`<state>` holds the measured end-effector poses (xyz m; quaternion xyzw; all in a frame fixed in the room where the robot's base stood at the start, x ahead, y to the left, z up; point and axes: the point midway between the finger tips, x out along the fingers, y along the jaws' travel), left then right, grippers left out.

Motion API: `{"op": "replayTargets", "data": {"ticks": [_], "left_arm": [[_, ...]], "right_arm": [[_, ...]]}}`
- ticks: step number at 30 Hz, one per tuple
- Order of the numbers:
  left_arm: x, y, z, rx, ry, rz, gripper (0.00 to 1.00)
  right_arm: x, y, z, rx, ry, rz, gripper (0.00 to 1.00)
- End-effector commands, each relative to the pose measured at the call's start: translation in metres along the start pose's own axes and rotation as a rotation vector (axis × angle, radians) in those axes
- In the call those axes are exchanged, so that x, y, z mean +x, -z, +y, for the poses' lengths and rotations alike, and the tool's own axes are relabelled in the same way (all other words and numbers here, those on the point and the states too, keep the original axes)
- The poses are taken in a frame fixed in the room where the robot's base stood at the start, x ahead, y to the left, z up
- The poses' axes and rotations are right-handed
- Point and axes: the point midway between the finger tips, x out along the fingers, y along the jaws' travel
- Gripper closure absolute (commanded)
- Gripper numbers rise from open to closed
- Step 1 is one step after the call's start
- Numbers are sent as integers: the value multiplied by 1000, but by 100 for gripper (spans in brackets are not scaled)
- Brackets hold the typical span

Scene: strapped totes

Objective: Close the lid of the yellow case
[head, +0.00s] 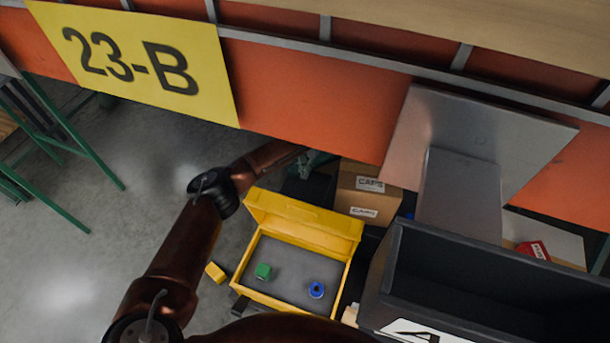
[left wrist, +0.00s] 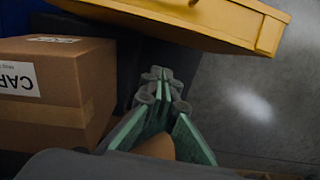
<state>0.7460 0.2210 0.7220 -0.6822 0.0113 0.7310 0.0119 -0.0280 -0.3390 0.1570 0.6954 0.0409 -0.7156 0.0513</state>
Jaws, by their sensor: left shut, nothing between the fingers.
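The yellow case (head: 291,303) stands open in the head view, with its lid (head: 303,222) raised along the far side. Inside on the grey floor lie a green block (head: 263,271) and a blue ring-shaped piece (head: 316,290). My left gripper (head: 312,161) is behind the lid, partly hidden at the edge of the orange beam. In the left wrist view the left gripper (left wrist: 163,82) is shut and empty, with a yellow part of the case (left wrist: 205,20) just beyond its fingertips. I cannot tell whether they touch. My right gripper is not in view.
A cardboard box (head: 367,192) stands just behind and right of the case; it is close beside the gripper in the left wrist view (left wrist: 50,90). A dark tote (head: 480,255) stands at right. A small yellow block (head: 215,272) lies left of the case. An orange beam (head: 300,95) crosses above.

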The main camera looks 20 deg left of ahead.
Motion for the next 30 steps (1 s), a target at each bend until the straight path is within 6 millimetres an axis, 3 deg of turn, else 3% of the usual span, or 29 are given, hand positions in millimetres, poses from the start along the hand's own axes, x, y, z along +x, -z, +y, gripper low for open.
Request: {"op": "replayTargets", "data": {"ticks": [1,5,7,13,21,30], "left_arm": [[15,-1,-1,0,1,-5,100],[43,-1,-1,-1,1,-6,100],[56,-1,-1,-1,1,-6,100],[88,-1,0,1,2,-4,100],[88,-30,0,3,1,-1,100],[90,-39,1,2,1,-1,100]], "right_arm": [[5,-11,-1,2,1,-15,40],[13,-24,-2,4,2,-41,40],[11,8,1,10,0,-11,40],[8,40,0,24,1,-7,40],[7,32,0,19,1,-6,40],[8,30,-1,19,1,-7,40]]}}
